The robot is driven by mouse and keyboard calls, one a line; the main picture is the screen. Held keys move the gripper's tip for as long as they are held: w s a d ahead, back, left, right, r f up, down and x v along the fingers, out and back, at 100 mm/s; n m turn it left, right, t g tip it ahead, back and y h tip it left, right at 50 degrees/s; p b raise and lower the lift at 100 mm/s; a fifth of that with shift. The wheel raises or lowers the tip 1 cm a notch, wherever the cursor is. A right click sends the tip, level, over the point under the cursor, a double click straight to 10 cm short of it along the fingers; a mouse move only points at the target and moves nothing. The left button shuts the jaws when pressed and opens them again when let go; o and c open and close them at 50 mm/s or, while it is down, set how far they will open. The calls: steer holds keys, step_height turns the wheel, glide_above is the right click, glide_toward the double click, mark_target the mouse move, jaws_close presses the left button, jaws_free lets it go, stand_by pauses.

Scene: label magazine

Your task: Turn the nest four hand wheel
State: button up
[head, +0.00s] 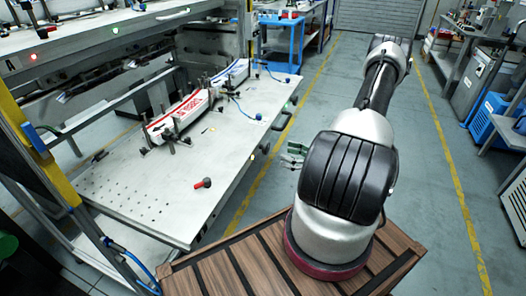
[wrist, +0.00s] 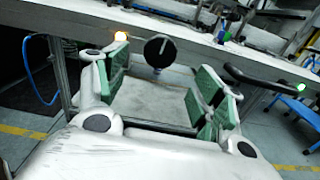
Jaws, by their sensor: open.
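A black round hand wheel (wrist: 160,50) with a pale line on its face shows in the wrist view, on the front edge of the worktable (head: 115,185). I see no number on it, so I cannot tell which nest it belongs to. My gripper (wrist: 168,92) is open, with green-padded fingers on either side of the picture. The wheel appears beyond the fingertips, between them and a little left of middle, apart from both. In the head view my gripper (head: 293,155) is small, just off the table's front edge.
A black bar handle (wrist: 262,82) juts from the table front, close to my right finger. Label stacks (head: 180,114) and a red-handled part (head: 203,183) lie on the table. The aisle floor (head: 325,100) is clear.

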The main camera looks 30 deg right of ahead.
mark_target(268, 149)
steer(key=x, duration=0.7)
steer(key=shift+w+a, duration=0.25)
steer(key=shift+w, duration=0.1)
steer(key=c, duration=1)
